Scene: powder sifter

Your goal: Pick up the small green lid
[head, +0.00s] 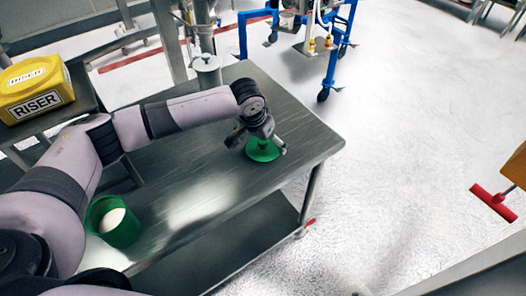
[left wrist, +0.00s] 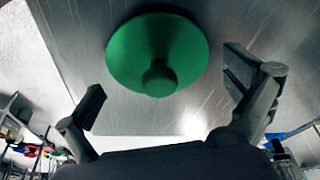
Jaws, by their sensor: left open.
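The small green lid (head: 263,151) lies on the steel table near its far right end, in the head view. In the left wrist view the lid (left wrist: 140,52) is a green disc with a round knob. My left gripper (head: 258,140) is right at the lid in the head view and partly covers it. In the left wrist view my left gripper (left wrist: 165,85) is open, its two fingers spread wide on either side, below the lid in the picture and apart from it. My right gripper is not in view.
The steel table (head: 200,185) carries a green container (head: 113,222) with white powder at its near left. A yellow box marked RISER (head: 38,90) stands at the left. A blue wheeled frame (head: 328,60) stands beyond the table. Open floor lies to the right.

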